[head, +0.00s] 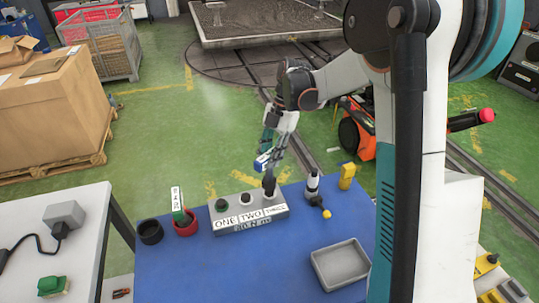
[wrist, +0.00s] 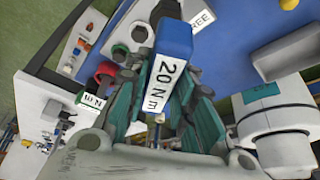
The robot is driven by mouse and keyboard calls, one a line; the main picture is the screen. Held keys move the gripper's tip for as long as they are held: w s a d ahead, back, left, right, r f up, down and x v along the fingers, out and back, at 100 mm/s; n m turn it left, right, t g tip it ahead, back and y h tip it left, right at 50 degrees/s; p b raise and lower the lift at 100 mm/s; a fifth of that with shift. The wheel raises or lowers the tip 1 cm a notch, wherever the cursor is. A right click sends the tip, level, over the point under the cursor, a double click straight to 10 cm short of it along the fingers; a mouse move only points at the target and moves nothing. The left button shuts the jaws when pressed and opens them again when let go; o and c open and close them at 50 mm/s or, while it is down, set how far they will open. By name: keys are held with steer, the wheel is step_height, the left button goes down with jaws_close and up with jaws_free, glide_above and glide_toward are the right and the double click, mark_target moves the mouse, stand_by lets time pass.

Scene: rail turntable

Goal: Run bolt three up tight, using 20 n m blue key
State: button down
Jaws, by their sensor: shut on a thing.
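My gripper (head: 272,148) is shut on the blue key (head: 262,161), whose white label reads 20 Nm in the wrist view (wrist: 172,60). The key is upright or nearly so, its dark lower end over the THREE position of the white-labelled bolt block (head: 240,228). Whether that end is seated on bolt three or just above it, I cannot tell; bolt three is hidden. In the wrist view the jaws (wrist: 160,105) clasp the key from both sides.
A grey tray (head: 341,266), a black-and-white upright piece (head: 312,184) and a yellow piece (head: 347,175) are on the right of the blue table (head: 180,275).

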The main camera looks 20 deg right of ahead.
steer(key=shift+f+b, duration=1.15)
steer(key=shift+f, duration=0.6)
stand_by(1.0)
stand_by(0.3)
steer(key=m+t, duration=0.1)
steer(key=m, duration=0.2)
steer(key=shift+s+m+y, duration=0.1)
steer(key=shift+m+y, duration=0.2)
steer(key=shift+m, duration=0.1)
steer(key=shift+m+t, duration=0.4)
steer(key=shift+m, duration=0.3)
steer(key=shift+m, duration=0.5)
steer(key=m+t, duration=0.2)
steer(key=m, duration=0.2)
